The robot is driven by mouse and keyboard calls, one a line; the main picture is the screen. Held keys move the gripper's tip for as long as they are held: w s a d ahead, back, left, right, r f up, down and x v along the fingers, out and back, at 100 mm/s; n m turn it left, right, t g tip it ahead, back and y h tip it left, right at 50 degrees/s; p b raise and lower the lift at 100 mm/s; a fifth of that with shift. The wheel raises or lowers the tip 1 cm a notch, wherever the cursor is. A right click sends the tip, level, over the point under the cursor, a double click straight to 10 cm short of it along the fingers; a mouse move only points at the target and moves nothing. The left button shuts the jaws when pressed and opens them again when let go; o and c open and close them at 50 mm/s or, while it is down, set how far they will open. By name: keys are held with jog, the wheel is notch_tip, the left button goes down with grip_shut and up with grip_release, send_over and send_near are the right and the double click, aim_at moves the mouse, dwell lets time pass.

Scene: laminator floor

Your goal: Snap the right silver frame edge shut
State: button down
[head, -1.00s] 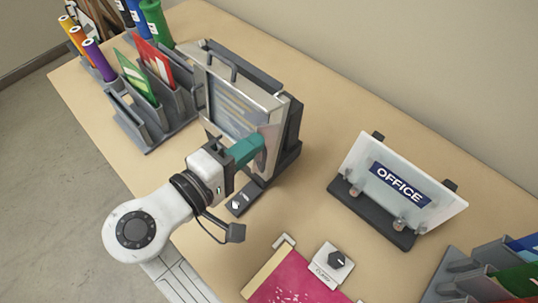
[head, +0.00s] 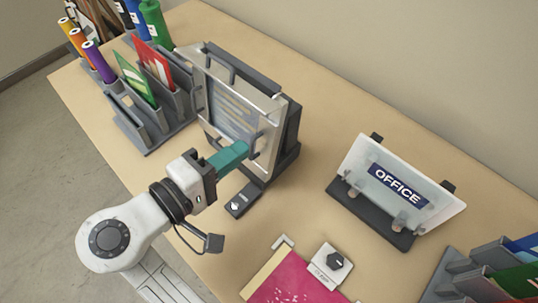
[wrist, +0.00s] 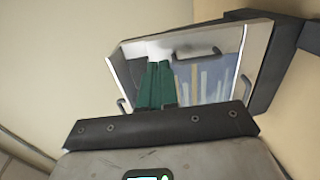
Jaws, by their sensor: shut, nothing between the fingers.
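The silver snap frame (head: 215,75) stands upright on a dark stand on the desk, with a pale printed sheet in it. Its right silver edge (head: 272,152) runs down the right side, and a small dark handle sits near my fingertips. I cannot tell whether this edge lies flat. My gripper (head: 245,149), with teal fingers, is shut and empty, its tips in front of the frame's lower right part. Contact is unclear. In the wrist view, the closed fingers (wrist: 155,85) point at the frame, and a silver side edge (wrist: 255,62) shows at right.
A grey label block (head: 240,200) lies in front of the stand. A sorter (head: 150,115) with red and green cards stands left. An OFFICE sign (head: 398,185) stands right, with a pink sheet (head: 295,280) and knob block (head: 331,262) in front. Desk between frame and sign is clear.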

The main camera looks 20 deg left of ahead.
jog(key=v, duration=0.4)
jog(key=shift+s+p, duration=0.1)
jog(key=shift+p, duration=0.25)
dwell(0.8)
